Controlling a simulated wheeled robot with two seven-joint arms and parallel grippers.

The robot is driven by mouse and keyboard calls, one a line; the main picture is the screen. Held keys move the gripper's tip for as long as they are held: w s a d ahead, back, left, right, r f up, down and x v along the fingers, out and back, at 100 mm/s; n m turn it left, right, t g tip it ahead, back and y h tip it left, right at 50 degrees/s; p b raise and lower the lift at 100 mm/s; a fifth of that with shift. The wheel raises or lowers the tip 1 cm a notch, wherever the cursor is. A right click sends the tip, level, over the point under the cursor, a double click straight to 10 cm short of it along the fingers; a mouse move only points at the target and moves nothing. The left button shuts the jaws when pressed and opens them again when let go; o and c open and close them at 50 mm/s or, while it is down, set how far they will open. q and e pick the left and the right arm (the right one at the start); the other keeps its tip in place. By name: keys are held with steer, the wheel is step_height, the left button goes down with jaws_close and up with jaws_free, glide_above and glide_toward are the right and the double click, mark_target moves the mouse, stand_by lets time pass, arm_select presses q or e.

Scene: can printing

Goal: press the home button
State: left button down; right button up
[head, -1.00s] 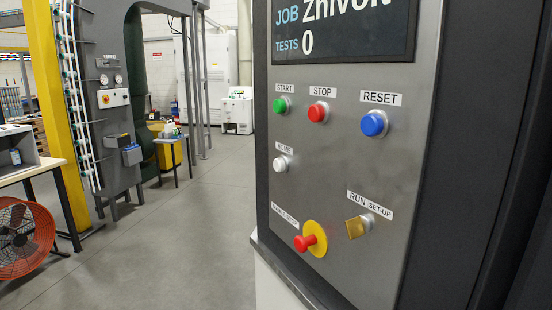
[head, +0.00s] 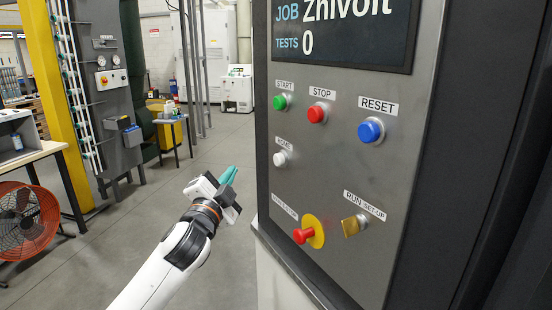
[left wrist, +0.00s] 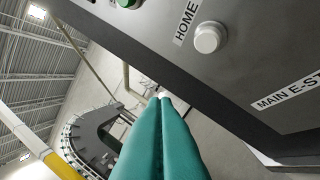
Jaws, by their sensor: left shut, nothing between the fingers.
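The home button is a small white round button (head: 281,158) under the HOME label, on the left side of the grey control panel (head: 340,170). It also shows in the left wrist view (left wrist: 208,37), to the upper right of my fingertips. My left gripper (head: 230,174) has teal fingers, pressed together and empty. In the head view it is left of the panel, a little lower than the home button and apart from it. Its fingertips (left wrist: 166,100) point past the panel's edge in the left wrist view. My right gripper is not in view.
The panel also has a green start button (head: 280,102), a red stop button (head: 318,113), a blue reset button (head: 372,129), a red emergency stop (head: 304,235) on yellow and a brass key switch (head: 353,226). An orange fan (head: 22,220) stands far left. The floor between is clear.

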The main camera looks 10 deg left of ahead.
mark_target(275, 160)
arm_select(q)
steer(key=shift+w+f, duration=0.1)
steer(key=shift+w, duration=0.05)
steer(key=w+d+b, duration=0.1)
steer(key=w+d, duration=0.4)
steer(key=d, duration=0.1)
steer(key=shift+w+d+b, duration=0.2)
steer(key=shift+w+b, duration=0.15)
steer(key=shift+w, duration=0.05)
steer(key=shift+d, duration=0.1)
stand_by(2.0)
steer(key=shift+w+d, duration=0.2)
steer(key=shift+w, duration=0.1)
steer(key=shift+w+d, duration=0.6)
steer(key=shift+d, duration=0.05)
stand_by(1.4)
steer(key=shift+s, duration=0.1)
steer(key=shift+s+a, duration=0.8)
steer(key=shift+a, duration=0.1)
